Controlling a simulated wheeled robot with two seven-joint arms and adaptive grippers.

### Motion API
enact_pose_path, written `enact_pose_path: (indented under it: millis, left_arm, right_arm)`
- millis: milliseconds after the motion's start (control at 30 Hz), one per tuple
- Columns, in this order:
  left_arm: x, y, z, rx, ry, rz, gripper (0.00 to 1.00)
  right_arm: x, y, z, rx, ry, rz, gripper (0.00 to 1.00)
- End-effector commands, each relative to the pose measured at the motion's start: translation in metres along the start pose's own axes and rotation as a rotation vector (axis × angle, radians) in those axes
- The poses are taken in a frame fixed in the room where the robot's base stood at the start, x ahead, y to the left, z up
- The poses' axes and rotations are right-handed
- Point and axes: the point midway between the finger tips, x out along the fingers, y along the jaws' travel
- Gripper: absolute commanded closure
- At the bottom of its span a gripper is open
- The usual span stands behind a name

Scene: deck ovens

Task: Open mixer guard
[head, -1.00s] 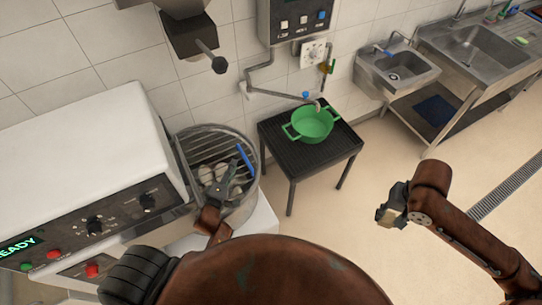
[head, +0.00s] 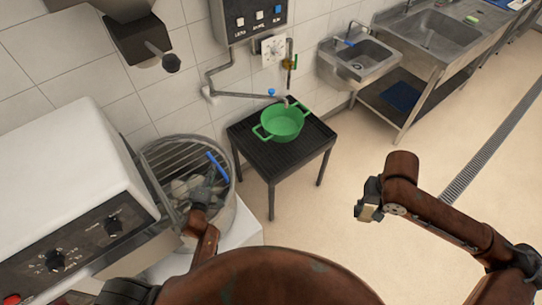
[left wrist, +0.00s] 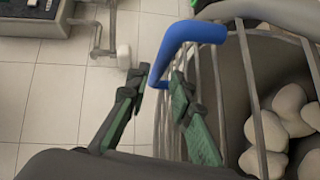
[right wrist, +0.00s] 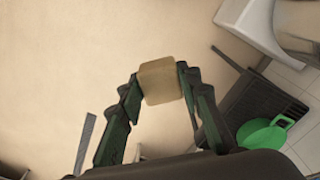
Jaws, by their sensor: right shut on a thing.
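The mixer's guard (head: 160,158) is a wire grille over the round metal bowl (head: 222,205), with a blue bar handle (head: 217,167) on its right side. The guard and handle also show close up in the left wrist view, with the handle (left wrist: 190,38) in front of the bars. My left gripper (head: 211,176) is at the handle. In the left wrist view its fingers (left wrist: 157,82) are apart, with the handle's lower end showing between the tips; contact is unclear. My right gripper (right wrist: 158,85) is shut on a tan block (right wrist: 160,82), away from the mixer.
Pale lumps (left wrist: 275,125) lie in the bowl behind the bars. A black table (head: 262,158) with a green pot (head: 281,126) stands right of the mixer. The white mixer housing (head: 60,190) is at left. Sinks (head: 360,58) line the wall; open floor lies at right.

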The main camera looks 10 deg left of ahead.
Motion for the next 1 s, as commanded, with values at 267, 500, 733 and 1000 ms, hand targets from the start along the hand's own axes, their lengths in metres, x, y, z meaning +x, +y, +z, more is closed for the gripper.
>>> enact_pose_path:
  millis: [267,500,733,1000]
  left_arm:
    - [0.044,-0.001,0.001,0.001,-0.001,0.0,0.79]
    - [0.054,0.0,0.0,-0.001,0.0,0.0,0.79]
    - [0.054,0.0,0.0,0.0,0.0,0.0,0.81]
    - [0.054,-0.001,0.0,0.0,0.0,0.0,0.99]
  right_arm:
    - [0.006,0.0,0.0,0.0,-0.001,0.0,0.93]
    - [0.007,0.0,0.0,0.0,-0.001,0.0,0.93]
    - [0.006,0.0,0.0,0.0,-0.001,0.0,0.93]
    - [0.006,0.0,0.0,0.0,-0.001,0.0,0.93]
